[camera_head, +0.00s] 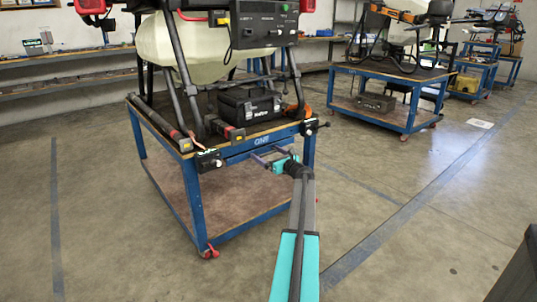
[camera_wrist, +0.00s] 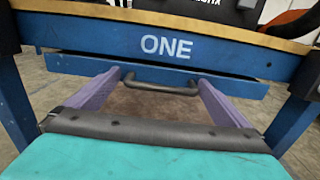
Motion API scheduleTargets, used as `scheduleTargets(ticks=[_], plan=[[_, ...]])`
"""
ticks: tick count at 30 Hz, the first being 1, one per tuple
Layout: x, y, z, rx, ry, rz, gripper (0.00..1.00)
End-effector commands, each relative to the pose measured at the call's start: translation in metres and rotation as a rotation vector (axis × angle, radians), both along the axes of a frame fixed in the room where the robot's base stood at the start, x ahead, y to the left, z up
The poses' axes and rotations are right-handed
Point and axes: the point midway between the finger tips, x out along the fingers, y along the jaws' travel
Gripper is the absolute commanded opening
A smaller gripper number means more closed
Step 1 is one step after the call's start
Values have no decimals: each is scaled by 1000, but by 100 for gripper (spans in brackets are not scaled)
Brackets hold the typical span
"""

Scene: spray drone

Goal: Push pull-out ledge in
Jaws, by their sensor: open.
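The pull-out ledge is a blue panel (camera_wrist: 75,67) with a dark bar handle (camera_wrist: 160,86), under the table's front beam marked ONE (camera_wrist: 167,47). In the head view the ledge (camera_head: 236,158) shows as a blue strip below that beam, partly covered by my gripper. How far it stands out is hard to tell. My gripper (camera_head: 265,153) is open and empty in front of it. In the wrist view its two purple fingers (camera_wrist: 158,82) point at the ledge, one on each side of the handle. I cannot tell whether they touch the panel.
The blue wheeled table (camera_head: 192,195) carries a drone with a pale tank (camera_head: 165,48) and a black case (camera_head: 246,108). Its lower shelf (camera_head: 225,185) is bare. Another blue table (camera_head: 385,78) stands at the back right. The floor between is clear.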

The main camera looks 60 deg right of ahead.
Motion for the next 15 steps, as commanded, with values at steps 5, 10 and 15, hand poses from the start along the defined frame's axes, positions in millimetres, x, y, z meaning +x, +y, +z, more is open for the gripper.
scheduleTargets(ticks=[5, 10, 15], plan=[[-17, 4, 2, 1, 0, -5, 100], [-39, 10, 3, 1, 0, -8, 100], [-65, 18, 3, 1, 0, -9, 100]])
